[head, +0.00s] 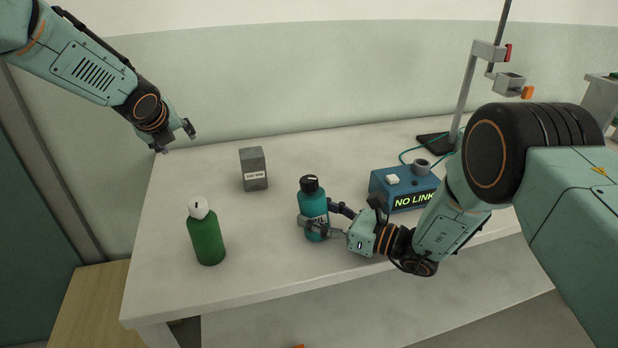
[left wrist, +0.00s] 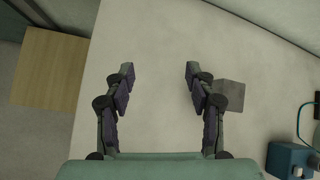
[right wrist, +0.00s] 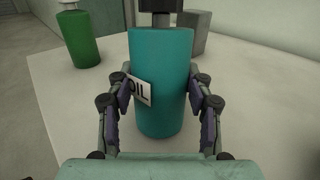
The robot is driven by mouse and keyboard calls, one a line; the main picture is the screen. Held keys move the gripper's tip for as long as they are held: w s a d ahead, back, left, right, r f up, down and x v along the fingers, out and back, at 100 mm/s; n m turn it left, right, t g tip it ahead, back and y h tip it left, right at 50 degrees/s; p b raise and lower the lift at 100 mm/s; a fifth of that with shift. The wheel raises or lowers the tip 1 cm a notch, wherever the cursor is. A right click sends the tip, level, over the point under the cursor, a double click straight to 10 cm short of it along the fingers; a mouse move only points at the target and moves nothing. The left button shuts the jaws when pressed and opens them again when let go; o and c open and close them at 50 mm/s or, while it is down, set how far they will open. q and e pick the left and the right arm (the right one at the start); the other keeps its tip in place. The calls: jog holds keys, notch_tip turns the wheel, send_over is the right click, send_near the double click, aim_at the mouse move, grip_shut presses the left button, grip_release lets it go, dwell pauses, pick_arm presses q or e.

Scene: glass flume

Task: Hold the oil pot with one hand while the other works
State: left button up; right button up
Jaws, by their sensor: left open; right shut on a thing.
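The oil pot (head: 313,203) is a teal bottle with a black cap and a white label. It stands upright on the table, near the middle. My right gripper (head: 320,226) is shut on its body, one finger on each side. In the right wrist view the oil pot (right wrist: 163,75) fills the space between the fingers, and part of its "OIL" label shows beside the left finger. My left gripper (head: 176,138) is open and empty, above the table's far left corner. In the left wrist view its fingers (left wrist: 158,75) are spread over bare table.
A green bottle with a white cap (head: 206,236) stands left of the oil pot. A grey labelled block (head: 253,169) stands behind. A blue box reading "NO LINK" (head: 402,188) and a clamp stand (head: 463,85) are to the right. The table's left part (head: 165,240) has free room.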

pick_arm(q)
jog(key=s+d+m+t+h, duration=0.1)
jog(key=d+m+t+h, duration=0.1)
jog(key=d+m+h, duration=0.3)
jog(key=m+g+h, duration=0.6)
jog(key=m+h, duration=0.3)
jog(key=m, duration=0.5)
send_near(310, 178)
jog(key=x, duration=1)
jog(key=shift+t, duration=0.3)
grip_shut()
